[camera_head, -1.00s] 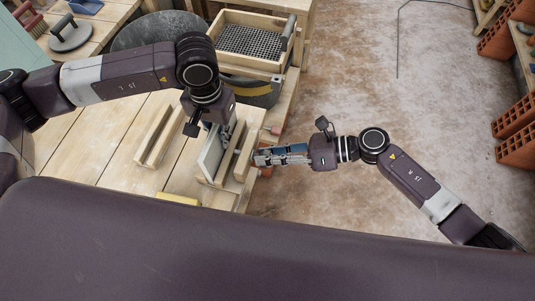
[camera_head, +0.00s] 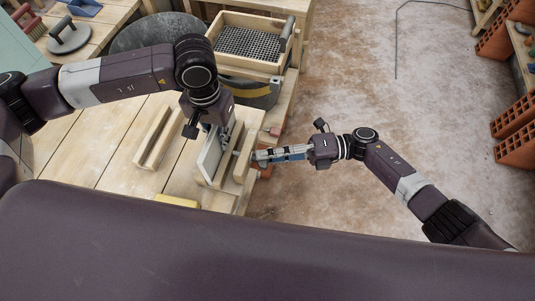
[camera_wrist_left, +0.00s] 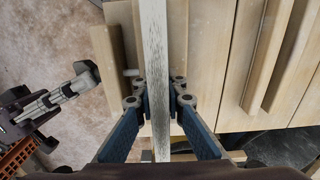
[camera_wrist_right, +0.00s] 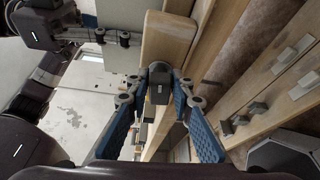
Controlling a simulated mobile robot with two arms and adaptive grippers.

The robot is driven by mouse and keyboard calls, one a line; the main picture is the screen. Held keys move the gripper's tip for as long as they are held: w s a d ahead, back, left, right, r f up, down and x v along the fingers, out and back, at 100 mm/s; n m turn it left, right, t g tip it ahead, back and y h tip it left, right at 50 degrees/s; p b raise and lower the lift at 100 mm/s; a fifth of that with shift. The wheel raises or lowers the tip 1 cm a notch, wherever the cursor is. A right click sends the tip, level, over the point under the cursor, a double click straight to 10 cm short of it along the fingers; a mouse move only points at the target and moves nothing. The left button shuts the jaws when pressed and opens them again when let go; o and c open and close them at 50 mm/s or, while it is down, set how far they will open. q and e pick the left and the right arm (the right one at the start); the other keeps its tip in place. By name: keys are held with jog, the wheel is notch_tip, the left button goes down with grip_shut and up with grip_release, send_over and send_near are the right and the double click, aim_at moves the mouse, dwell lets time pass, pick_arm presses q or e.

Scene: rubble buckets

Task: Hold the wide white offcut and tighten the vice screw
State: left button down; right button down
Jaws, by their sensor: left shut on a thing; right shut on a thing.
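The wide white offcut (camera_head: 209,153) stands on edge beside the wooden vice jaw (camera_head: 245,152) at the bench's right end. In the left wrist view the offcut (camera_wrist_left: 156,45) runs upright between the blue fingers of my left gripper (camera_wrist_left: 158,100), which is shut on it. My right gripper (camera_head: 259,157) comes from the right to the outer side of the vice. In the right wrist view its fingers (camera_wrist_right: 160,80) are shut on the dark grey handle of the vice screw (camera_wrist_right: 159,92). The screw's shaft is mostly hidden.
A slotted wooden block (camera_head: 157,137) lies on the bench left of the offcut, with a yellow block (camera_head: 177,200) at the front edge. A wooden sieve (camera_head: 250,42) rests on a bucket behind. Bricks (camera_head: 515,150) line the far right; the floor between is clear.

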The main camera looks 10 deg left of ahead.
jog(key=shift+f+m+y, duration=0.15)
jog(key=shift+m+y, duration=0.15)
jog(key=shift+m, duration=0.4)
jog(key=c, duration=1.8)
grip_release()
jog(key=shift+o, duration=0.2)
jog(key=shift+d, duration=0.1)
jog(key=v, duration=1.2)
